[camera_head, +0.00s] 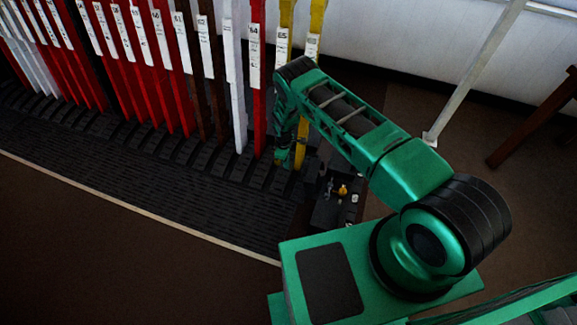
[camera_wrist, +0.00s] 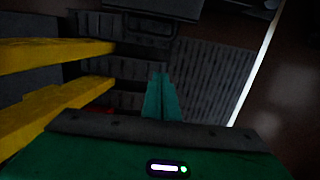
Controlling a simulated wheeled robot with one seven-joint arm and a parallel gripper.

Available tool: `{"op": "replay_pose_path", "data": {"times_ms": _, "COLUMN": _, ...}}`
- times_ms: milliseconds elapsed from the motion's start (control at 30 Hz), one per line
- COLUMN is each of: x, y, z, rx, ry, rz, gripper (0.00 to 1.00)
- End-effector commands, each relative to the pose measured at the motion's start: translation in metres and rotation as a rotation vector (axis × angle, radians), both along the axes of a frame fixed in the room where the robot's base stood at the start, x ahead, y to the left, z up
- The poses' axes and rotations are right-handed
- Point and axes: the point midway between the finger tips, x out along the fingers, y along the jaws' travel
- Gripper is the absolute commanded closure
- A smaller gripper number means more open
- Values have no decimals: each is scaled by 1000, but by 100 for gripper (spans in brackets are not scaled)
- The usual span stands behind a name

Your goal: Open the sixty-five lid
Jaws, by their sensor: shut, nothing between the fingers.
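The yellow lever labelled 65 (camera_head: 282,40) stands near the right end of the row, partly behind my arm. A second yellow lever (camera_head: 314,45) stands just right of it. Two yellow levers also show at left in the wrist view (camera_wrist: 60,55). My gripper (camera_wrist: 160,78) is shut and empty, its green fingers together, apart from the yellow levers and above the dark ribbed floor plates. A dark panel with a raised outline (camera_wrist: 150,24) lies beyond the fingertips; I cannot tell whether it is the sixty-five lid. In the head view my arm hides most of the lever feet there.
A red lever labelled 64 (camera_head: 255,80) and several red, white and brown levers stand to the left. A dark box with a brass knob (camera_head: 343,189) sits near my base. A pale post (camera_head: 470,75) and a brown wooden leg (camera_head: 535,115) stand right. The brown floor at front left is clear.

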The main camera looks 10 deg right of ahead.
Motion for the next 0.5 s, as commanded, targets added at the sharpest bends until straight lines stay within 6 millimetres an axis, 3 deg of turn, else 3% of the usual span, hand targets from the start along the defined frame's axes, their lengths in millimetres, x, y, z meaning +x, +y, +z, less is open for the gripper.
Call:
{"op": "replay_pose_path", "data": {"times_ms": 200, "x": -3, "y": -2, "z": -37, "rx": -1, "ry": 3, "rz": -1, "gripper": 100}}
{"op": "replay_pose_path", "data": {"times_ms": 500, "x": -3, "y": -4, "z": -68, "rx": 0, "ry": 1, "rz": -1, "gripper": 100}}
